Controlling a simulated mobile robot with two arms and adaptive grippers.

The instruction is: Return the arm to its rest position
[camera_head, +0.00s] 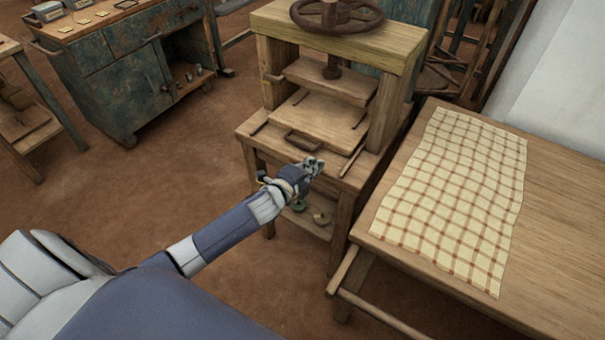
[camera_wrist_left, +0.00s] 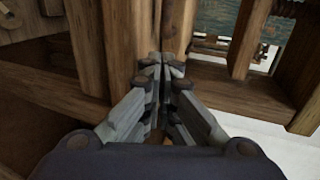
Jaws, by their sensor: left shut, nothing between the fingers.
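My left arm reaches in from the lower left in the head view. Its gripper (camera_head: 316,165) is shut and empty, in front of the wooden press (camera_head: 335,50). In the left wrist view the gripper's fingers (camera_wrist_left: 162,62) come together at their tips, with a wooden post of the press just beyond them. I cannot tell whether the tips touch the wood. My right gripper is not in view.
A wooden table (camera_head: 550,225) with a checked cloth (camera_head: 455,185) stands to the right of the press. A worn blue-green cabinet (camera_head: 125,85) stands at the back left. The brown floor (camera_head: 150,195) between is clear.

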